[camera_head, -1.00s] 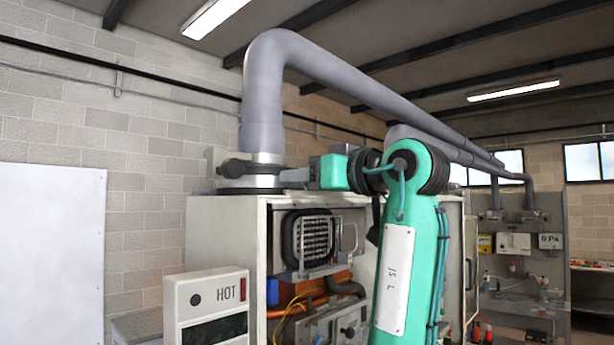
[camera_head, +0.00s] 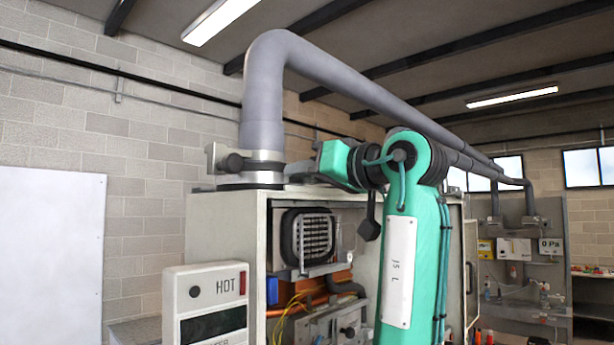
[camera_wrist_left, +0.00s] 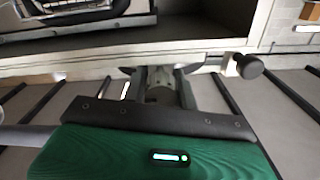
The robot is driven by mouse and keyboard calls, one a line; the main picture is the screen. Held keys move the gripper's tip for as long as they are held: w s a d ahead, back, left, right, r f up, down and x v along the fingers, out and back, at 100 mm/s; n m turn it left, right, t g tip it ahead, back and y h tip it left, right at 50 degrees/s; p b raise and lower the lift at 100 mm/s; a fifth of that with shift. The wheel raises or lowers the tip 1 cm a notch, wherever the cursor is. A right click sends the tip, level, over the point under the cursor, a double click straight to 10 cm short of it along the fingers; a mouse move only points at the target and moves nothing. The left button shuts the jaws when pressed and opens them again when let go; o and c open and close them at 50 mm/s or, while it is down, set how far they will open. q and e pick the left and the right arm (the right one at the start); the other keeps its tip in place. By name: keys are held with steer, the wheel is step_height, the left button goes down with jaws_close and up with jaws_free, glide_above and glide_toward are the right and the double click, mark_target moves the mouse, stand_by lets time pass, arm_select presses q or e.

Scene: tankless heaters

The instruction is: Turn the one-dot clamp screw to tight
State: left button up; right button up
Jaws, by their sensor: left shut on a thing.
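A grey flue pipe (camera_head: 264,100) rises from a metal clamp collar (camera_head: 264,172) on top of the heater cabinet (camera_head: 226,230). A dark round knob (camera_head: 234,162) sits on the collar's left side; a dark knob also shows at the right in the wrist view (camera_wrist_left: 249,67). My left gripper (camera_head: 294,172) reaches in from the right at the collar's right side, and its fingers also show in the left wrist view (camera_wrist_left: 162,84). They are shut on a small grey part, seemingly a clamp screw, mostly hidden between them. I cannot make out any dot marks. My right gripper is out of view.
A white box marked HOT (camera_head: 206,300) stands at the cabinet's front left. The cabinet front is open, showing a grille (camera_head: 311,237) and pipes. The long flue runs back to the right above my arm. A bench with gauges (camera_head: 520,250) stands at the back right.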

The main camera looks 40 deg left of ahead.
arm_select(q)
steer(key=o, duration=1)
steer(key=shift+s+d+b, duration=0.15)
steer(key=shift+d+b, duration=0.85)
steer(key=shift+d, duration=1.3)
steer(key=shift+s+d+b, duration=0.2)
steer(key=shift+d+b, duration=0.85)
steer(key=shift+d, duration=1.3)
steer(key=shift+s+d+b, duration=0.15)
steer(key=shift+d+b, duration=0.85)
steer(key=shift+d, duration=1.3)
